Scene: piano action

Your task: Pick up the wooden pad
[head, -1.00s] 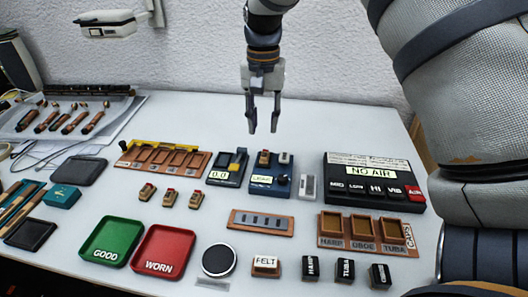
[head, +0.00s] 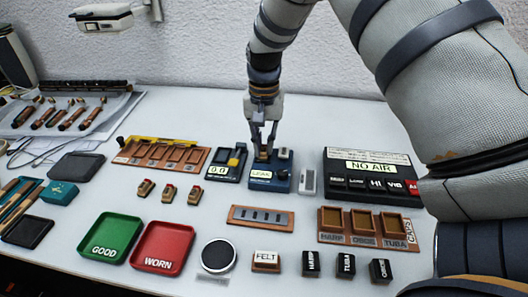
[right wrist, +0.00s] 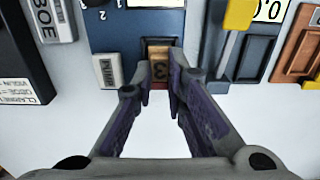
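The tester also shows in the right wrist view (right wrist: 118,28). My right gripper (head: 265,152) points down over the tester. In the right wrist view its fingertips (right wrist: 160,84) stand on either side of the pad, close against it. The gripper looks shut on the pad, which still rests at the tester. In the head view the fingers mostly hide the pad. My left gripper is not in view.
A blue gauge with a yellow part (head: 227,164) stands just left of the tester, and a grey block (head: 308,182) just right. The black NO AIR box (head: 368,181) is farther right. Green GOOD (head: 109,238) and red WORN (head: 162,248) trays lie front left.

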